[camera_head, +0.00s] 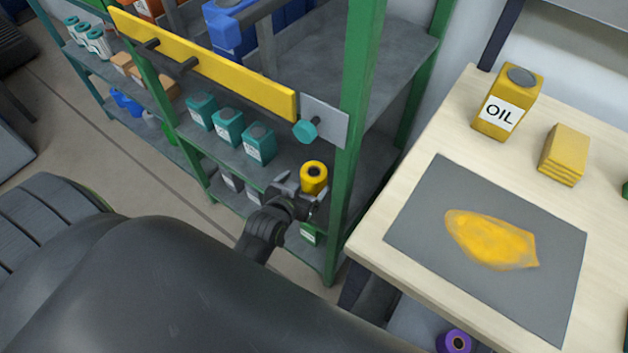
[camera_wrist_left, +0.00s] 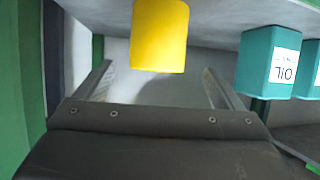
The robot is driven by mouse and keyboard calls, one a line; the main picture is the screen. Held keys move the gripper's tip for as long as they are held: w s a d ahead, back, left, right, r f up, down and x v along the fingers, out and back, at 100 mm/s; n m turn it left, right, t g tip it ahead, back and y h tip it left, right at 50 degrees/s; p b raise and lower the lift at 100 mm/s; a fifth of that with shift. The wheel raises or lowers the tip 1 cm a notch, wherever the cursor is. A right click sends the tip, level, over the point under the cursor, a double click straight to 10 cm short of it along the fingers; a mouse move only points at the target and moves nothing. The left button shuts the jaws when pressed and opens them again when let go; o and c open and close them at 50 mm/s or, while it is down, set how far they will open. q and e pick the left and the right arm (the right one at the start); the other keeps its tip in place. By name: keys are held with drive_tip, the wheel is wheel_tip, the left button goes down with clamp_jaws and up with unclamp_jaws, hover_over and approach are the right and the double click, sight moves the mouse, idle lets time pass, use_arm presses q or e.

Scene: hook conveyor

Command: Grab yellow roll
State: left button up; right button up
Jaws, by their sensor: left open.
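The yellow roll (camera_head: 314,176) stands on a grey shelf of the green rack, near the front right post. It has a dark hole in its top. My left gripper (camera_head: 303,191) is at the front of the roll, its jaws apart. In the left wrist view the roll (camera_wrist_left: 160,36) is above and between the two open fingers (camera_wrist_left: 157,85), with nothing gripped. I cannot tell whether a finger touches it. My right gripper is not in view.
Several teal oil cans (camera_head: 229,126) stand left of the roll on the shelf. A green post (camera_head: 352,130) rises close on its right. A yellow bar (camera_head: 200,65) with hooks crosses above. A wooden table (camera_head: 405,185) with an oil can (camera_head: 508,101) stands right.

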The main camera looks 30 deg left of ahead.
sight(307, 181)
use_arm(q)
drive_tip(key=shift+x, duration=1.6)
drive_tip(key=x, duration=0.1)
drive_tip(key=b+x, duration=0.1)
drive_tip(key=x, duration=0.1)
drive_tip(key=shift+w+d+r, duration=0.15)
drive_tip(key=shift+w+r, duration=0.05)
drive_tip(key=shift+w, duration=0.1)
drive_tip(key=shift+w+f, duration=0.25)
drive_tip(key=shift+w, duration=0.35)
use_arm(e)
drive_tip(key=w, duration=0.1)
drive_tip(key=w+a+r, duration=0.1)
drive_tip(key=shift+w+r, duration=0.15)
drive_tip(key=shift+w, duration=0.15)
use_arm(q)
drive_tip(key=c, duration=1.2)
